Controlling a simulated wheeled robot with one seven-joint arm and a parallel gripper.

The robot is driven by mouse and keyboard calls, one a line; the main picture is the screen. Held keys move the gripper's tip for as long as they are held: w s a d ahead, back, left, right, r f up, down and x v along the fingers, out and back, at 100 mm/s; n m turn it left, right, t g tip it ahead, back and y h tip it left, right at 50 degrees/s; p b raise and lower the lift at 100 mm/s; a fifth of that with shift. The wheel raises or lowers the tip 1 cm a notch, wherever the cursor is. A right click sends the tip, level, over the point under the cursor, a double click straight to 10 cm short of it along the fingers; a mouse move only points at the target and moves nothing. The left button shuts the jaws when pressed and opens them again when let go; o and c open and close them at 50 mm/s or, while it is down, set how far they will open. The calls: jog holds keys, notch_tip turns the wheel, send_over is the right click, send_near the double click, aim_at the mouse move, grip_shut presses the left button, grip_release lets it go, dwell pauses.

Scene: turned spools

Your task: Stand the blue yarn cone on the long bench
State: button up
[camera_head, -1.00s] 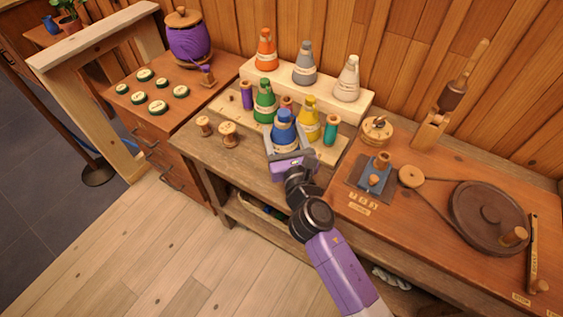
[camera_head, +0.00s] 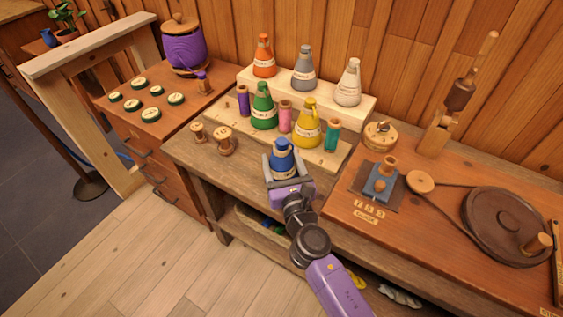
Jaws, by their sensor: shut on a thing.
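The blue yarn cone (camera_head: 282,157) is upright between the fingers of my gripper (camera_head: 284,172), which is shut on it. The cone has a pale label and a dark top. It shows in front of the stepped pale rack, over the front part of the long wooden bench (camera_head: 245,170). My gripper hides the cone's base, so I cannot tell whether it touches the bench top.
On the pale rack (camera_head: 225,117) stand a green cone (camera_head: 263,108), a yellow cone (camera_head: 308,127) and small spools; orange, grey and white cones stand on its upper step. Two wooden spools (camera_head: 220,141) sit left of my gripper. A wheel device (camera_head: 505,222) lies right.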

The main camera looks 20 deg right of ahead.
jog(key=o, duration=1.9)
jog(key=shift+f, duration=0.1)
jog(key=shift+r, duration=0.25)
jog(key=s, duration=0.4)
jog(key=s+a, duration=0.1)
jog(key=s, duration=0.3)
jog(key=s+a+b, duration=0.1)
jog(key=s, duration=0.3)
jog(key=shift+f, duration=0.15)
jog(key=shift+w, duration=0.1)
